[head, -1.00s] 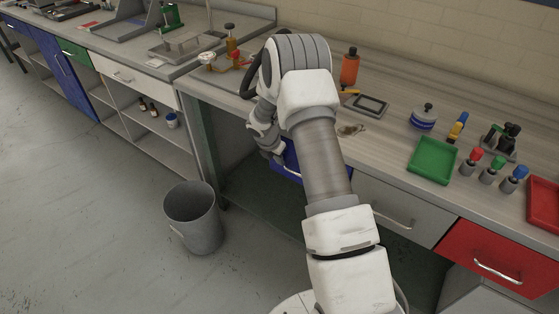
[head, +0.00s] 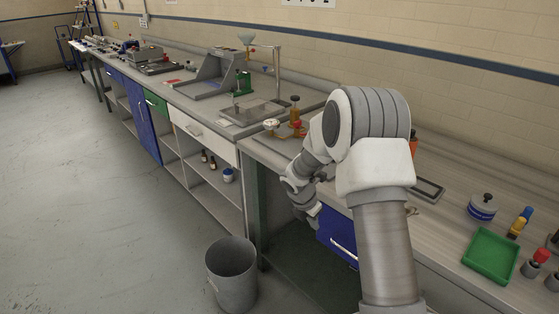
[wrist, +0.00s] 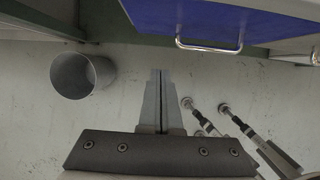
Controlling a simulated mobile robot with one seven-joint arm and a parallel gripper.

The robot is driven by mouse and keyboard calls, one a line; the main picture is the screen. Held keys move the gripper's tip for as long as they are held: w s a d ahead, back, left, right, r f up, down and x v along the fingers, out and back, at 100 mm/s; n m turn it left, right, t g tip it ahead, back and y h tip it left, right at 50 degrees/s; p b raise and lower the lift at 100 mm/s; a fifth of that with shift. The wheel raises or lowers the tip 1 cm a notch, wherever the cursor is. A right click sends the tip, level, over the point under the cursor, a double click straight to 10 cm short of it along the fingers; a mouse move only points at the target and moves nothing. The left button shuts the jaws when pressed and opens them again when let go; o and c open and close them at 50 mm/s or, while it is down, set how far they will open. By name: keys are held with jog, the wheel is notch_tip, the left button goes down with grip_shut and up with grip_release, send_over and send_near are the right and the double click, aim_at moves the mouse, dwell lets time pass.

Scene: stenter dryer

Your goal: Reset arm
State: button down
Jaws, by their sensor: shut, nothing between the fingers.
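My arm rises in the head view and bends over at its top, in front of the workbench (head: 455,232). Its far end hangs down at the bench's front edge, near the blue drawer (head: 338,240). My gripper (wrist: 161,72) shows in the wrist view with its two fingers together and nothing between them. It points out over the floor, apart from the blue drawer front (wrist: 215,20) and its metal handle. In the head view the fingers are too small and hidden to make out.
A grey bin (head: 231,275) stands on the floor left of my arm; it also shows in the wrist view (wrist: 82,76). A green tray (head: 491,256) and a blue-banded container (head: 482,207) stand on the bench at right. The floor at left is clear.

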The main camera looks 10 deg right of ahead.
jog(key=s+r+m+p, duration=0.1)
jog(key=s+r+m, duration=0.3)
jog(key=r, duration=0.4)
jog(key=s+a+r+m+t, duration=0.1)
jog(key=s+r+m, duration=0.3)
jog(key=r, duration=0.4)
jog(key=s+r+m+p, duration=0.1)
jog(key=s+r+m, duration=0.35)
jog(key=r, duration=0.25)
jog(key=s+a+r+m+y, duration=0.1)
jog(key=s+r+m, duration=0.2)
jog(key=s, duration=0.3)
jog(key=s+a+r+m+t+y+p, duration=0.1)
jog(key=s+a+r+m, duration=0.1)
jog(key=s+m, duration=0.3)
jog(key=s+a+r+m+t+y+p, duration=0.1)
jog(key=s+a+r+m, duration=0.1)
jog(key=s, duration=0.7)
jog(key=shift+a+r+m+y, duration=0.15)
jog(key=shift+r+m+y, duration=0.15)
jog(key=shift+r+m, duration=0.75)
